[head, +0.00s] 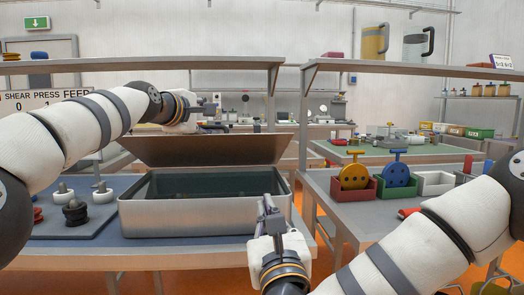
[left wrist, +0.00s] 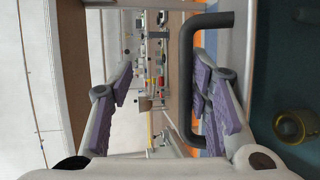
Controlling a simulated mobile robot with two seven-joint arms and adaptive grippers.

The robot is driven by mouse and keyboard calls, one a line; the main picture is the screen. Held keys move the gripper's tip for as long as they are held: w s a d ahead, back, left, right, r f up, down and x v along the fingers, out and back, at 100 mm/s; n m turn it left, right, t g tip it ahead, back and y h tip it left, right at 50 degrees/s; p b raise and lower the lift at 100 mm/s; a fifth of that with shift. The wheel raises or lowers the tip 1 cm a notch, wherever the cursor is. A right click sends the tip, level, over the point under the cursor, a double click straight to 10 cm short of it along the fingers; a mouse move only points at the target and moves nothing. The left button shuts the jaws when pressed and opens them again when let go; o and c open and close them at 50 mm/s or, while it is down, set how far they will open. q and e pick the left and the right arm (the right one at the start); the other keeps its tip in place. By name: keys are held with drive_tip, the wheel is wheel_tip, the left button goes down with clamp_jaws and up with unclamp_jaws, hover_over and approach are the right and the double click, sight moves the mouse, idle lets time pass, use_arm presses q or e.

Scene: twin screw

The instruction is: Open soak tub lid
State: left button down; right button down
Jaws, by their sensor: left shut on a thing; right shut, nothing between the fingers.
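The soak tub (head: 200,217) is a pale metal box on the left bench. Its lid (head: 205,150) stands raised and tilted back along the far edge, so the dark green inside shows. My left gripper (head: 208,110) is above the lid's upper edge, with its hold hard to see there. In the left wrist view, my left gripper's (left wrist: 160,90) purple-padded fingers stand apart, with the dark lid handle (left wrist: 186,80) beside the right-hand finger. A brassy round thing (left wrist: 292,126) shows in the tub. My right gripper (head: 267,203) is shut and empty, upright before the tub's right front corner.
A dark mat (head: 58,224) with several knobbed parts lies left of the tub. The right bench holds a red bin (head: 353,191) with a yellow part, a green bin (head: 397,190) with a blue part and a white bin (head: 435,182). An orange-floored gap separates the benches.

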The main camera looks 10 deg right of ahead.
use_arm(q)
drive_tip(key=shift+w+a, duration=0.15)
drive_tip(key=shift+a, duration=0.1)
use_arm(e)
wheel_tip(320, 180, up, 3)
drive_tip(key=m, duration=0.2)
use_arm(q)
drive_tip(key=shift+r, duration=0.1)
use_arm(e)
approach(260, 140)
wheel_tip(260, 140, down, 3)
drive_tip(key=w, duration=0.2)
drive_tip(key=shift+t+h, duration=0.3)
drive_tip(key=shift+h, duration=0.1)
drive_tip(key=shift+w+a+r, duration=0.1)
drive_tip(key=shift+w+r, duration=0.55)
drive_tip(key=shift+r, duration=0.25)
drive_tip(key=shift+w+a+r, duration=0.1)
drive_tip(key=shift+w+r, duration=0.55)
drive_tip(key=shift+r, duration=0.3)
drive_tip(key=shift+r, duration=0.1)
